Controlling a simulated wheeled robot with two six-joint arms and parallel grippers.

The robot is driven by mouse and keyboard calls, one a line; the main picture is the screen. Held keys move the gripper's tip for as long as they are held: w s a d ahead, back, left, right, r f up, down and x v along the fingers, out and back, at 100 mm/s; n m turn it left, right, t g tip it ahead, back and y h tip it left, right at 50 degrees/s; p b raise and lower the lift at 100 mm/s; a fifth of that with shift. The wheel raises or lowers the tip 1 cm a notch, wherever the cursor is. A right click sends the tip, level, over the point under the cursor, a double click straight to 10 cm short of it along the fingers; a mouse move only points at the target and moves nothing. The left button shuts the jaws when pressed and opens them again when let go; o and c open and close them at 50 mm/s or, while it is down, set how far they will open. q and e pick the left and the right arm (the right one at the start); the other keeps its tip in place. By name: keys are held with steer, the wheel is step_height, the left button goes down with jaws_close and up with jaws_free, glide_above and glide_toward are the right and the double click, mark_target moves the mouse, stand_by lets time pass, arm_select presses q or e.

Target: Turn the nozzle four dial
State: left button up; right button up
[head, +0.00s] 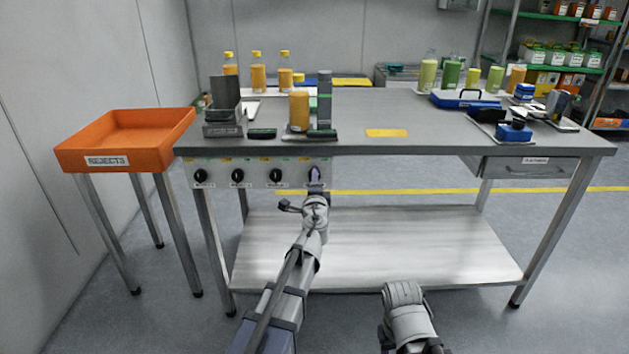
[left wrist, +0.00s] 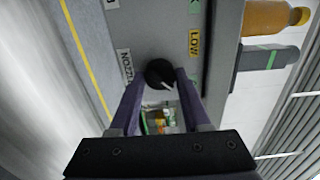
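The nozzle four dial is the black round knob at the right end of a row of dials on the bench's front panel (head: 257,174). In the head view my left gripper (head: 315,174) covers it. In the left wrist view the dial (left wrist: 159,73) shows a white pointer mark slanting to the lower right. My left gripper's two purple fingers (left wrist: 162,80) stand apart, one on each side of the dial. Whether they touch it is hard to tell. My right gripper is not visible; only part of the right arm shows at the bottom of the head view.
Three other dials (head: 238,175) sit left of it. A yellow LOW label (left wrist: 194,43) and a white NOZZLE label (left wrist: 126,68) flank the dial. An orange rejects tray (head: 125,140) stands at the left. A lower shelf (head: 375,245) lies beneath the bench. Bottles stand on the benchtop.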

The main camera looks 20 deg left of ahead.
arm_select(q)
steer(key=o, duration=0.4)
steer(key=v, duration=0.8)
